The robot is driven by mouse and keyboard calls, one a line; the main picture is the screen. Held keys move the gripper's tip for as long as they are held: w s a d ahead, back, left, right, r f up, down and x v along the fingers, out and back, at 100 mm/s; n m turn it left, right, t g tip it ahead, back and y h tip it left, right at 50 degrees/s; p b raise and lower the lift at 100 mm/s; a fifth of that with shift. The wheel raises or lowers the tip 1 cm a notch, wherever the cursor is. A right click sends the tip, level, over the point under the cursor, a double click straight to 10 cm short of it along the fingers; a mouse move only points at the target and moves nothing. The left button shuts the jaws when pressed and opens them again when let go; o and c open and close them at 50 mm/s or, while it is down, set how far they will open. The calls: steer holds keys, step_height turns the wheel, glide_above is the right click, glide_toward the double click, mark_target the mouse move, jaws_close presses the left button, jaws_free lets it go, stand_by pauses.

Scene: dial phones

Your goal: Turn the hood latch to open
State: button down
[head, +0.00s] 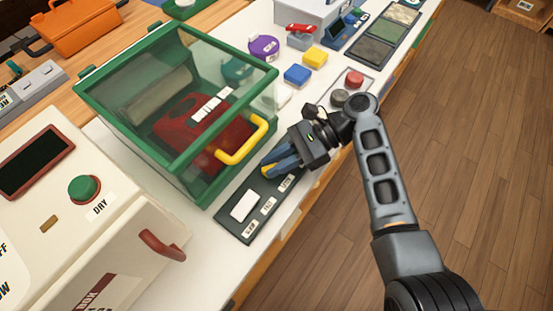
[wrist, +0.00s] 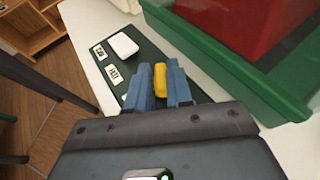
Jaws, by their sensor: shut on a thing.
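The green-framed hood (head: 185,55) has clear panels and a yellow handle (head: 240,142) on its front; it appears closed, with a red object inside. A dark green panel (head: 250,222) lies along its front, with a yellow latch (head: 266,171) at its far part. My gripper (head: 279,163) has its blue fingers on the yellow latch, one on each side. In the wrist view the latch (wrist: 160,79) sits between the two fingertips (wrist: 161,85), near the hood's green base. The fingers hide part of the latch and panel.
A white rocker switch (head: 243,206) and small label plates are on the same panel. A cream machine (head: 45,215) with a green DRY button (head: 84,190) stands at left. Colored blocks and red and grey buttons stand beyond my gripper. The wooden floor (head: 480,140) at right is clear.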

steer(key=shift+d+f, duration=0.1)
steer(key=shift+f, duration=0.25)
steer(key=c, duration=1.1)
jaws_free()
steer(key=shift+s, duration=0.1)
steer(key=shift+r, duration=0.1)
steer(key=shift+w+d+r, duration=0.2)
steer(key=shift+w+d, duration=0.1)
steer(key=v, duration=0.5)
steer(key=shift+w+d+r, duration=0.1)
steer(key=shift+v, duration=0.8)
